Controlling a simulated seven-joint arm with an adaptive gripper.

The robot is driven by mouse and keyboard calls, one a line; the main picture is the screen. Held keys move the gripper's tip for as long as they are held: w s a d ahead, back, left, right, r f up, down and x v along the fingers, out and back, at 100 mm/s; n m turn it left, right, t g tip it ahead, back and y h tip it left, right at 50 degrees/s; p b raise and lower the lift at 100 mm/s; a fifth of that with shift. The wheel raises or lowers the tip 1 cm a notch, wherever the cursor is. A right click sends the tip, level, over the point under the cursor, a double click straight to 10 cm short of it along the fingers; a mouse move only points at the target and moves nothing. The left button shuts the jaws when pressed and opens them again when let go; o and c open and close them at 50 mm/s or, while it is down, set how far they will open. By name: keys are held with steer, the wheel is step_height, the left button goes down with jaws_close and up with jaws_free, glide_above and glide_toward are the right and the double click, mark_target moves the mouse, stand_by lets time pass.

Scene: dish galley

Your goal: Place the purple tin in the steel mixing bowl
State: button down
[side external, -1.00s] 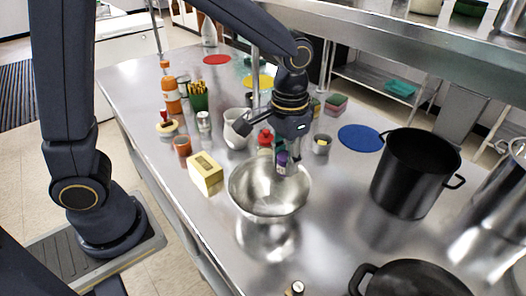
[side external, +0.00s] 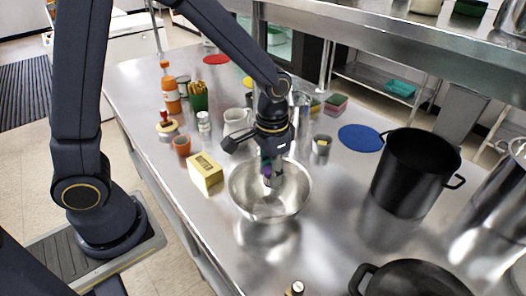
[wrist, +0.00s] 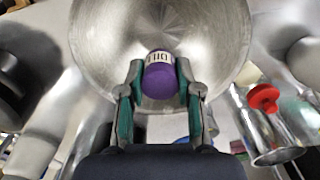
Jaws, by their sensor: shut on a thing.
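The purple tin (wrist: 160,82) has a pale lettered label and sits between the fingers of my gripper (wrist: 160,75) in the wrist view. My gripper is shut on it. In the side view my gripper (side external: 270,178) points down into the steel mixing bowl (side external: 240,200), with the tin (side external: 266,172) partly hidden by the fingers. The bowl (wrist: 100,35) fills the top of the wrist view behind the tin. The tin is over the bowl's inside; I cannot tell whether it touches the bottom.
A yellow box (side external: 205,172) stands just left of the bowl. A black pot (side external: 412,175) and a black pan (side external: 415,280) are to the right and front. A red-topped bottle (wrist: 264,97) is beside the bowl in the wrist view. A blue disc (side external: 360,138) lies behind.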

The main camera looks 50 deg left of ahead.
steer(key=shift+f, duration=1)
steer(key=c, duration=0.7)
jaws_free()
